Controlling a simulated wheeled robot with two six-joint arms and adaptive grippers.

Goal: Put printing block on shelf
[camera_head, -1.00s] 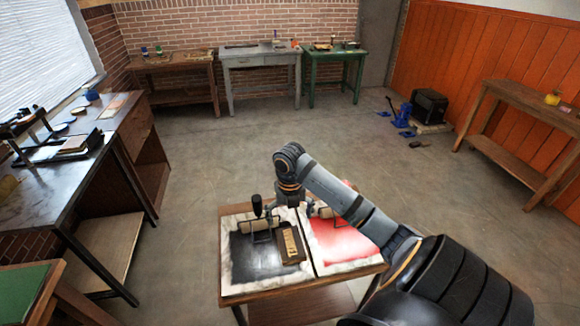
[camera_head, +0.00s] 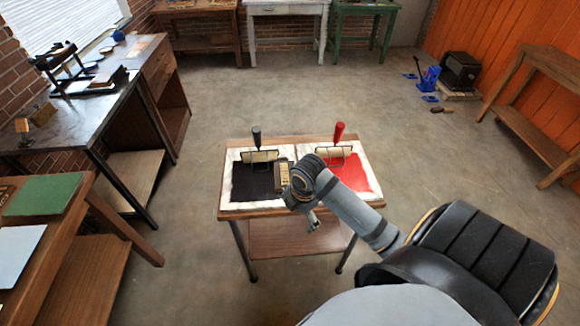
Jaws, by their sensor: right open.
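The printing block (camera_head: 282,173), a small tan and dark block, is at the right side of the black inked plate (camera_head: 250,184) on a small wooden table. My right arm's wrist partly hides it. My right gripper (camera_head: 313,222) is open and points down near the table's front edge, just to the right of the block and lower in the picture. I see nothing held in it. The small table has a lower wooden shelf (camera_head: 290,238), bare where it shows. My left gripper is out of view.
A black-handled roller (camera_head: 257,148) and a red-handled roller (camera_head: 338,143) lie on the plates; the right plate is red (camera_head: 358,174). A long workbench (camera_head: 100,125) stands left, and a wooden table with a low shelf (camera_head: 545,140) stands right.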

